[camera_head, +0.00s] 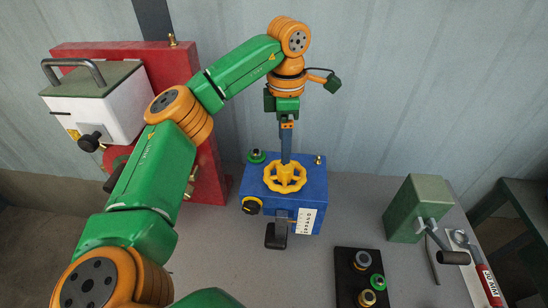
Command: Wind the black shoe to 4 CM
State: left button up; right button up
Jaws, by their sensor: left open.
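A blue box device (258,178) stands on the grey bench, with a yellow handwheel (285,178) on top. The black shoe (276,237) sits low at its front, on a grey stem. A white scale plate (306,222) is on the front, right of the shoe; its marks are too small to read. My left gripper (287,127) is open, pointing down above the handwheel. A blue-grey upright piece (286,145) runs between gripper and wheel; I cannot tell whether the gripper touches the wheel. My right gripper is not in view.
A red panel (203,150) with a white case (105,115) stands at left. A black plate with knobs (351,266), a green block (415,205) and a red-handled tool (489,284) lie at right.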

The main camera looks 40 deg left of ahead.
aim_at(286, 166)
pick_arm(q)
jog(key=shift+d+f+m, duration=0.2)
jog(key=shift+m, duration=0.1)
notch_tip(286, 166, down, 6)
jog(key=shift+d+r+p, duration=0.1)
jog(key=shift+r+p, duration=0.05)
jog(key=shift+p, duration=0.95)
jog(key=shift+f, duration=0.5)
jog(key=shift+w, duration=0.1)
grip_shut()
